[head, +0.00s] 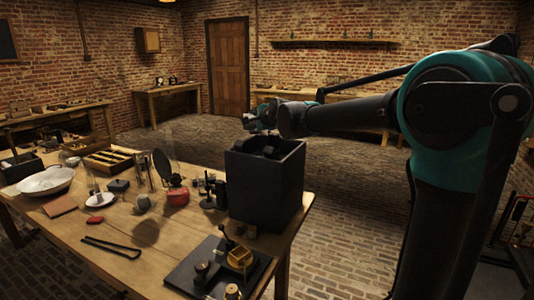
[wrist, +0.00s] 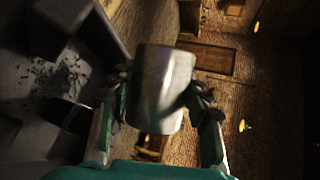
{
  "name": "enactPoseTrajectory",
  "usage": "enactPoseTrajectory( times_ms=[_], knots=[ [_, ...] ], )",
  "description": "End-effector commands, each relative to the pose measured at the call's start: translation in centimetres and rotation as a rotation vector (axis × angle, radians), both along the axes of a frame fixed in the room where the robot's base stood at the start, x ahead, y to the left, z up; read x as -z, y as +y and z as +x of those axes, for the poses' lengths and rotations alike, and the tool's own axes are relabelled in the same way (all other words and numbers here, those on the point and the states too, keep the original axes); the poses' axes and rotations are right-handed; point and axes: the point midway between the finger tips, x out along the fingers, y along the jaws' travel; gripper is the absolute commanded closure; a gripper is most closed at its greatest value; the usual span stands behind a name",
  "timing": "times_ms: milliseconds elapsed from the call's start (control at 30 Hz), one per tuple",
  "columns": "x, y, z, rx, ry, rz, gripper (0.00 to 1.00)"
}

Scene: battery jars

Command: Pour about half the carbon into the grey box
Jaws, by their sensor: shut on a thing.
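The grey box (head: 264,188) is a tall, dark, open-topped box on the right part of the table in the head view. My gripper (head: 264,117) is above its far rim. In the wrist view my gripper (wrist: 162,90) is shut on a shiny metal cup (wrist: 163,75), with one finger on each side. The wrist view is rolled strongly to one side, so the cup is tilted. Black carbon bits (wrist: 68,78) lie scattered on a grey surface at the left, which looks like the box's inside. The cup's contents are hidden.
A white bowl (head: 46,181), black tongs (head: 112,247), a red-based item (head: 177,194) and a wooden tray (head: 110,158) are on the table. A black board with brass parts (head: 218,268) lies in front of the box. Bare wood shows around the tongs.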

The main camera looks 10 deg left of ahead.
Motion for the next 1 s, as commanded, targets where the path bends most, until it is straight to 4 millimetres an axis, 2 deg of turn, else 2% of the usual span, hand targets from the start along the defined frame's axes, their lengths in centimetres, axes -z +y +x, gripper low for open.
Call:
enactPoseTrajectory(
  times_ms=[1000],
  knots=[
    [-0.23,-0.25,0.03,0.001,0.008,0.061,0.83]
  ],
)
